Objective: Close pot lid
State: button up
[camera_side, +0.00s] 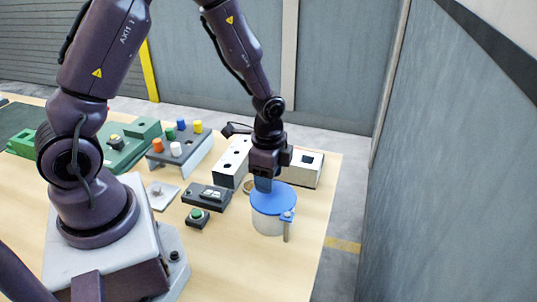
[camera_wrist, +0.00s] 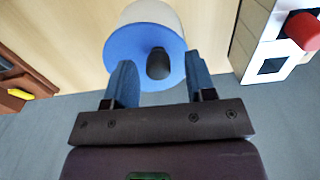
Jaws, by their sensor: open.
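The pot (camera_side: 268,224) is a pale cylinder standing near the right end of the table. Its round blue lid (camera_side: 275,200) lies across the top, looking about level; I cannot tell whether it is fully seated. A small grey upright piece (camera_side: 287,228) stands at the pot's front right side. My gripper (camera_side: 263,186) points down over the lid's back left part. In the wrist view, the blue lid (camera_wrist: 125,45) carries a dark knob (camera_wrist: 158,64). My open gripper (camera_wrist: 159,64) has one blue-grey finger on each side of the knob; contact is not clear.
A white box with a dark square opening (camera_side: 305,168) stands behind the pot. The table in front of the pot is clear.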

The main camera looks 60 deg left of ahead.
notch_tip(320, 180, up, 12)
dwell(0.4)
jog(key=s+d+r+n+t, duration=0.3)
jog(key=s+r+n+t, duration=0.2)
jog(key=s+r+n, duration=0.4)
jog(key=s+r, duration=0.4)
jog(key=shift+d+r+t, duration=0.15)
jog(key=shift+r+t, duration=0.15)
jog(key=shift+r, duration=0.05)
